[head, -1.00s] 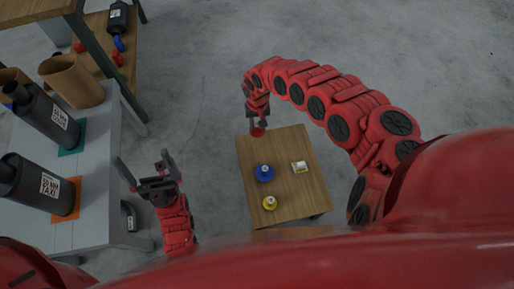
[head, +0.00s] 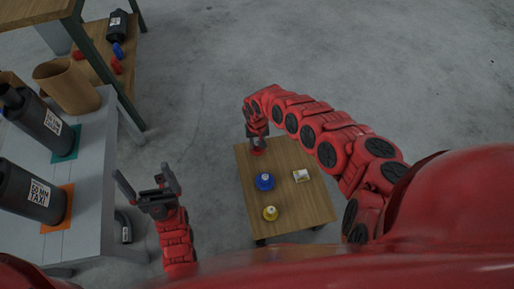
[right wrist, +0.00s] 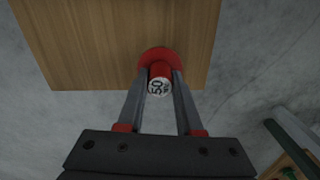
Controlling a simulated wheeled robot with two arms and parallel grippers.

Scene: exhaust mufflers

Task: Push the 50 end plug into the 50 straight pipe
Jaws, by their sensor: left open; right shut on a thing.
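The 50 end plug (right wrist: 159,57) is red, with a wide round flange and a narrower stem whose white end face reads "50". My right gripper (right wrist: 161,75) is shut on its stem. In the head view the plug (head: 257,152) is at the far left edge of the small wooden table (head: 290,215), below my right gripper (head: 257,146); I cannot tell whether it touches the top. My left gripper (head: 143,171) is open and empty, between the grey bench and the wooden table. I cannot make out which thing is the 50 straight pipe.
A blue plug (head: 265,182), a yellow plug (head: 270,213) and a small white-yellow item (head: 301,176) are on the wooden table. The grey bench (head: 95,195) at left holds black mufflers (head: 28,190) and a brown cylindrical container (head: 68,86). A wooden shelf (head: 92,50) stands behind.

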